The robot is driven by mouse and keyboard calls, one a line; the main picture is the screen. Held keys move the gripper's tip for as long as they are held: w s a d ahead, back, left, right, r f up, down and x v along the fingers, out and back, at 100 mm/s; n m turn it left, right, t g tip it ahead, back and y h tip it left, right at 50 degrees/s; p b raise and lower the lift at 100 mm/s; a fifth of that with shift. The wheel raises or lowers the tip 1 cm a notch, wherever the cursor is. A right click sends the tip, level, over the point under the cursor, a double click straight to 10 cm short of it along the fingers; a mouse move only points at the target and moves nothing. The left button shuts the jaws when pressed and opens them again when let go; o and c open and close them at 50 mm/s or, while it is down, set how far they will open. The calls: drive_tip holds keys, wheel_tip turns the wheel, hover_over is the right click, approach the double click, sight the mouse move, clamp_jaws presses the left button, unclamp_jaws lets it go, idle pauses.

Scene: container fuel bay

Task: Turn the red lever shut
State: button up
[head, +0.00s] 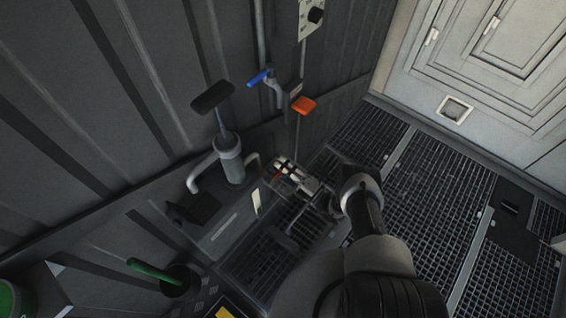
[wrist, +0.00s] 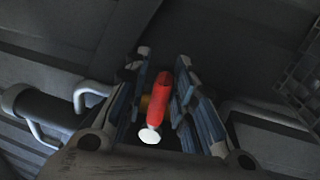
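The red lever (wrist: 161,90) shows in the wrist view as a red handle with a white end, lying between the two fingers of my gripper (wrist: 162,62). Dark gaps show beside the handle, so the fingers look open around it, with the right finger the closer one. In the head view my gripper (head: 285,170) is low near the wall, beside the grey pump. A small bit of the red lever (head: 278,173) shows at the fingertips there; the rest is hidden by the gripper.
A grey hand pump (head: 229,158) with a black handle stands left of my gripper. A blue lever (head: 259,77) and an orange handle (head: 304,105) are on the wall above.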

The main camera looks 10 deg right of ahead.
wheel_tip(320, 180, up, 10)
drive_tip(key=shift+f, duration=0.15)
idle(0.3)
drive_tip(key=shift+c, duration=0.5)
